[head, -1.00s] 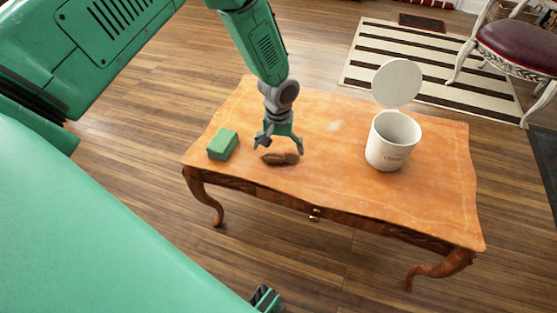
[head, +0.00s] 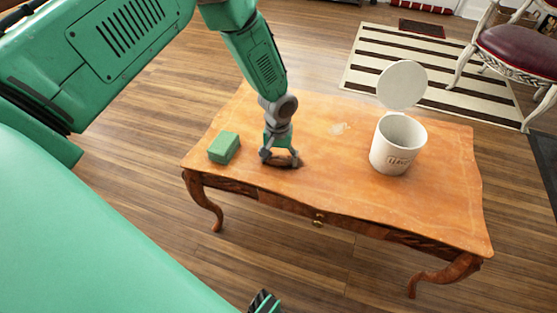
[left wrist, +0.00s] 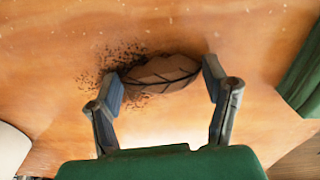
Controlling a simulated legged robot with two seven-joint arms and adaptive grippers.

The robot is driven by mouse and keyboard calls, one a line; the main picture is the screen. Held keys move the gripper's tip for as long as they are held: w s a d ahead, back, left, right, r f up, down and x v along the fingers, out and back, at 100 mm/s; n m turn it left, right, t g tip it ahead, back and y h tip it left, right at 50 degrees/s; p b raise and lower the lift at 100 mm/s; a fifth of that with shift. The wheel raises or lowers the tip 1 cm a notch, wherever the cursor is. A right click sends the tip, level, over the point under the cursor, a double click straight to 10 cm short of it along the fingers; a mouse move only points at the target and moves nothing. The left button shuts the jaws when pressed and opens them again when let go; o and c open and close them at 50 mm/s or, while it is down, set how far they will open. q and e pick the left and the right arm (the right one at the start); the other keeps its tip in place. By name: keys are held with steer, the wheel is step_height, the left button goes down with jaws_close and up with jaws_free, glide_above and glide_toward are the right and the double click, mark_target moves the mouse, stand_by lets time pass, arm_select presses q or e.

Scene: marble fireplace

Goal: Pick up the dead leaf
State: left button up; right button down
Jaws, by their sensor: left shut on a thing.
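The dead leaf (left wrist: 162,72) is brown with dark edges and veins. It lies low at the wooden table top (head: 330,165), and in the left wrist view dark specks spread on the wood beside it. My left gripper (head: 280,160) points down at the table and is shut on the leaf. In the left wrist view its two fingers (left wrist: 166,82) press at the leaf's two ends. In the head view the fingers hide most of the leaf.
A green block (head: 223,148) stands left of my left gripper. A white canister (head: 396,150) with its round lid (head: 402,84) raised stands on the right side of the table. The table between gripper and canister is clear. A striped rug (head: 400,55) and chair (head: 510,45) lie beyond.

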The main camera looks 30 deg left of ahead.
mark_target(278, 158)
arm_select(q)
steer(key=shift+s+a+r, duration=0.1)
steer(key=shift+a, duration=0.1)
step_height(278, 158, up, 9)
steer(key=p, duration=0.3)
steer(key=shift+d, duration=0.15)
jaws_close()
steer(key=shift+r, duration=0.3)
steer(key=o, duration=0.7)
jaws_free()
steer(key=shift+c, duration=0.2)
